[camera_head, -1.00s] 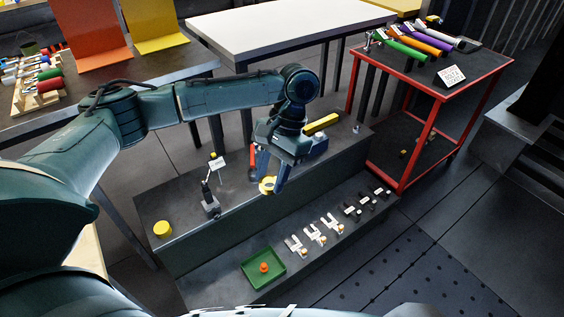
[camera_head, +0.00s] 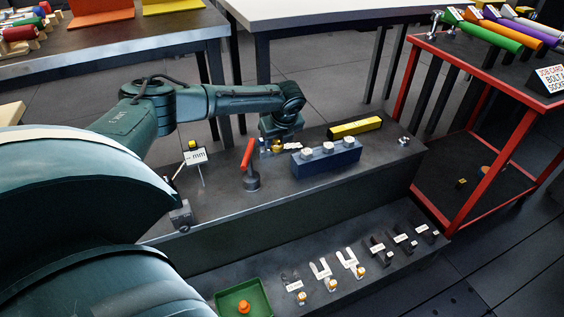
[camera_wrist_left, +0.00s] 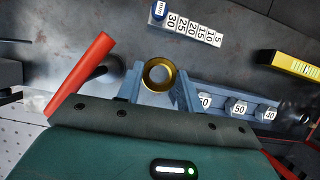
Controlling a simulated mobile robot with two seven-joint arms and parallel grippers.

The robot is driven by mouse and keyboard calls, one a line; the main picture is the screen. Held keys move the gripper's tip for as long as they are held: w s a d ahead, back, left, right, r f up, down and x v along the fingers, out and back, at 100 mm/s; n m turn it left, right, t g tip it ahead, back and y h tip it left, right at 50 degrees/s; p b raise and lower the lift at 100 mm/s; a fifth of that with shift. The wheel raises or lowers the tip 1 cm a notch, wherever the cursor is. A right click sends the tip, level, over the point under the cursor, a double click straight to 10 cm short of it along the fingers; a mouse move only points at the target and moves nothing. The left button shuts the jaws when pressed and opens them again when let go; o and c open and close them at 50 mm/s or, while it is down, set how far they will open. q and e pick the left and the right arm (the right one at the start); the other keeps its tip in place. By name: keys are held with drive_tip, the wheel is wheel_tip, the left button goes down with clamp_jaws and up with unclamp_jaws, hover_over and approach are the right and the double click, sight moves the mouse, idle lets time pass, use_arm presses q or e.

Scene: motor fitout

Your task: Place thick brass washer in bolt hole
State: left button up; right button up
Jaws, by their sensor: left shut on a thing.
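The thick brass washer (camera_wrist_left: 158,74) is a gold ring, held between the fingertips of my left gripper (camera_wrist_left: 159,85) in the left wrist view. The floor-grey surface shows through its opening. In the head view my left gripper (camera_head: 275,146) points down over the upper dark step, left of a blue block (camera_head: 326,158) with several pale hex heads on top. In the left wrist view the blue block (camera_wrist_left: 222,101) is right of the fingers, its heads marked with numbers such as 50 and 40. I cannot pick out an empty bolt hole. My right gripper is not in view.
A red-handled tool (camera_head: 249,165) stands close left of the gripper. A yellow bar (camera_head: 355,127) lies behind the blue block. A labelled stand (camera_head: 195,157) is further left. The lower step holds a green tray (camera_head: 242,303) and several labelled parts. A red-framed cart (camera_head: 433,165) stands right.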

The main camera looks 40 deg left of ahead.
use_arm(q)
drive_tip(key=b, duration=0.2)
hover_over(275, 170)
drive_tip(key=d, duration=0.1)
drive_tip(key=f, duration=0.5)
drive_tip(key=shift+s+d+f, duration=0.2)
drive_tip(key=shift+s+f, duration=0.1)
drive_tip(key=shift+f, duration=0.1)
wheel_tip(275, 170, down, 4)
drive_tip(key=shift+r+b, duration=0.1)
drive_tip(key=shift+b, duration=0.85)
drive_tip(key=shift+f, duration=0.25)
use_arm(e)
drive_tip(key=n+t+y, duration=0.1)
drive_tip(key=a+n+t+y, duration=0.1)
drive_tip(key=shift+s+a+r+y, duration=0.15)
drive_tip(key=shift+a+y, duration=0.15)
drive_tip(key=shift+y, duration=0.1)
use_arm(q)
drive_tip(key=shift+f, duration=0.1)
drive_tip(key=o, duration=0.8)
